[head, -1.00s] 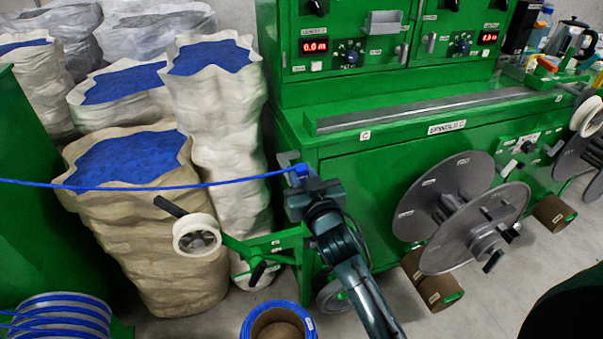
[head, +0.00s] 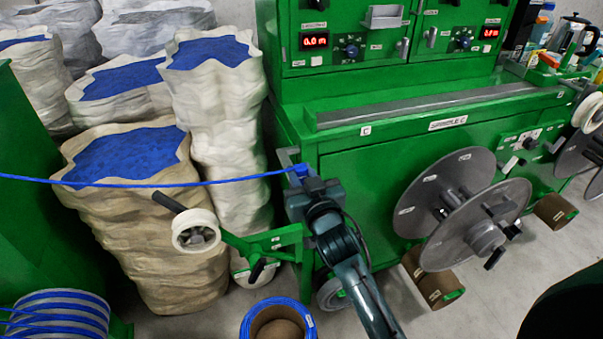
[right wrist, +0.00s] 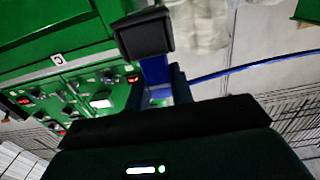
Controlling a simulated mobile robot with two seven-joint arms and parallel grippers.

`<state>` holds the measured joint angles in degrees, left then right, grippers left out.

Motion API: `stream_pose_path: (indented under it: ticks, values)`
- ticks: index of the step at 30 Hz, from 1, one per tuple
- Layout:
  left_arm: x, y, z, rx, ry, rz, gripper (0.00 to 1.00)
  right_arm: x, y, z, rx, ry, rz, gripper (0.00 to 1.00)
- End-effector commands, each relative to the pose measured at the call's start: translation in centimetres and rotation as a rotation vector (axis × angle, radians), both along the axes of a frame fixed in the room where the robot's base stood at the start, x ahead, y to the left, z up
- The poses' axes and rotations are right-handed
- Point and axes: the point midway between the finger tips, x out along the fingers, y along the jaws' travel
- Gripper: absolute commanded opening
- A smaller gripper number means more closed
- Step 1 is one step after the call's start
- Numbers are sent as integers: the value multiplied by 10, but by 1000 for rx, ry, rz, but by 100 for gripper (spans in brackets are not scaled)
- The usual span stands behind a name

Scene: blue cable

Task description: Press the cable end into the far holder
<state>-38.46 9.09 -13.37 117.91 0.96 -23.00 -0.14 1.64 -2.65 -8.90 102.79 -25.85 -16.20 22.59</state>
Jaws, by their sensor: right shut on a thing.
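The blue cable (head: 130,184) runs in from the left edge of the head view, across the front of the bags, to my right gripper (head: 303,180). The gripper is shut on the cable end, beside the left front corner of the green machine. A small grey bracket (head: 286,156) shows at that corner just behind the gripper; the gripper partly hides it, and I cannot tell whether the cable end touches it. In the right wrist view the cable (right wrist: 250,67) leads right from a blue piece (right wrist: 155,70) under a dark block (right wrist: 145,34). My left gripper is not in view.
The green machine (head: 350,190) fills the middle. A white guide roller (head: 196,231) on a green arm sticks out below the cable. Tall bags of blue granules (head: 125,158) stand left. A grey reel (head: 480,225) is mounted right. A blue coil (head: 248,322) lies on the floor.

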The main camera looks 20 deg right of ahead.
Motion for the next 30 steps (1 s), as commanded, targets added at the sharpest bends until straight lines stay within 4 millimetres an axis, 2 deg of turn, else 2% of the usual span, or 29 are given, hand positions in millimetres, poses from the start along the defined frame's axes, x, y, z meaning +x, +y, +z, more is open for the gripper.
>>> stream_pose_path:
  ticks: [13, 14, 15, 23, 30]
  values:
    - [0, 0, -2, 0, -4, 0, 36, 0, 0, -4, 0, 0, 0, 0]
    - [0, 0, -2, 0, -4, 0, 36, 0, 0, -4, 0, 0, 0, 24]
    - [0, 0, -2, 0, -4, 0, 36, 0, 0, -4, 0, 0, 0, 28]
    - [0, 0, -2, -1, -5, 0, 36, 0, 0, -4, 0, 0, 0, 48]
    - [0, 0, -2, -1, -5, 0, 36, 0, 0, -4, 0, 0, 0, 48]
